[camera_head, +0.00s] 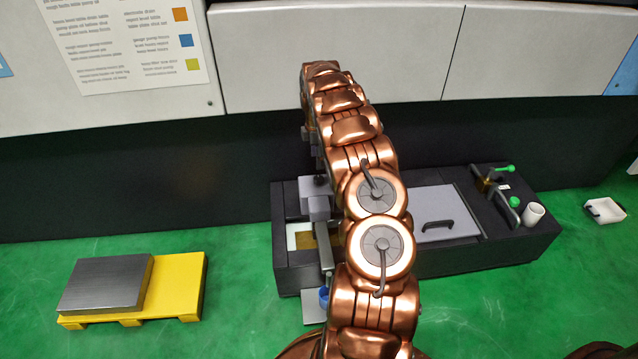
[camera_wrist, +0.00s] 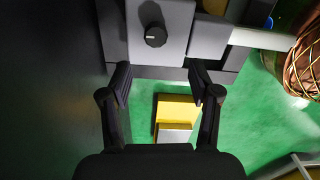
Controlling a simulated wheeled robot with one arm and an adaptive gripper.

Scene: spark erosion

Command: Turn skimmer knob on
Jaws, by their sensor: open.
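A round black knob (camera_wrist: 155,37) with a small light mark sits on a grey panel (camera_wrist: 174,14) at the top of the wrist view. My gripper (camera_wrist: 160,76) is open, with its two dark fingers apart and nothing between them. In the picture the knob lies just beyond the fingertips, roughly between their lines, and neither finger appears to touch it. In the head view my copper arm covers part of the machine, and I cannot make out the gripper clearly there.
A low dark machine (camera_head: 286,200) with a grey lid (camera_head: 445,205) stands on the green floor. A yellow pallet (camera_head: 185,285) with a metal block (camera_head: 105,283) lies left. A white cup (camera_head: 534,214) and green-ended handles are right. A dark wall stands behind.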

